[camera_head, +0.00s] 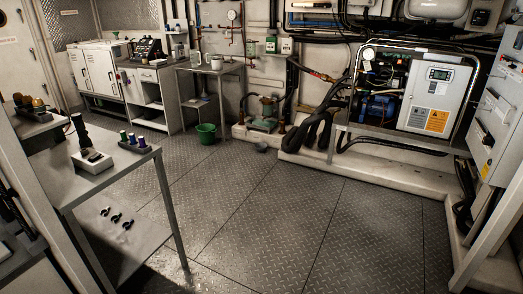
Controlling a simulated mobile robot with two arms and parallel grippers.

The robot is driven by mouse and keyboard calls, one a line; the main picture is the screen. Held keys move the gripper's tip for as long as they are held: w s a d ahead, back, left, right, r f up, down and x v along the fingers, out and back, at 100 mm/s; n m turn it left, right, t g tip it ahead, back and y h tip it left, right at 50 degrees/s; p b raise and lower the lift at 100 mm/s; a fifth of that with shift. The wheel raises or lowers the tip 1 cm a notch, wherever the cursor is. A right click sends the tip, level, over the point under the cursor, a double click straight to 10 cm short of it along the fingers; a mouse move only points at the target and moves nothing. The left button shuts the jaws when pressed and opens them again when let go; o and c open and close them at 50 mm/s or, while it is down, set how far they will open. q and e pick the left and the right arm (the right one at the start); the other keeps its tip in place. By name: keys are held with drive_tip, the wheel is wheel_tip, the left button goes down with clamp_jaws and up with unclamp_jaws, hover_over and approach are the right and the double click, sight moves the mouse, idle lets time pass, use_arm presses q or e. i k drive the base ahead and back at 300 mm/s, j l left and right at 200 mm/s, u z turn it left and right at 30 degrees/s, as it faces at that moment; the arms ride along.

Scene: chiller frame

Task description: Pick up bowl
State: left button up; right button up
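A small dark grey-green round object that looks like the bowl (261,147) sits on the metal floor near the back wall, just in front of the pale ledge. It is small in the view, and I cannot make out its inside clearly. Neither of my grippers is in view.
A green bucket (206,133) stands on the floor left of the bowl. A metal table (232,68) carries light mugs. A workbench (112,170) with small items is at front left. The chiller frame (395,142) stands on a raised ledge at right. The middle floor (250,215) is clear.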

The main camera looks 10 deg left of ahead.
sight(260, 146)
drive_tip(key=i+j+u, duration=0.1)
drive_tip(key=i+u, duration=0.15)
drive_tip(key=i, duration=0.45)
drive_tip(key=i+u, duration=0.15)
drive_tip(key=i, duration=2.7)
drive_tip(key=i+j, duration=0.1)
drive_tip(key=i, duration=0.85)
drive_tip(key=i+z, duration=0.1)
drive_tip(key=i, duration=0.9)
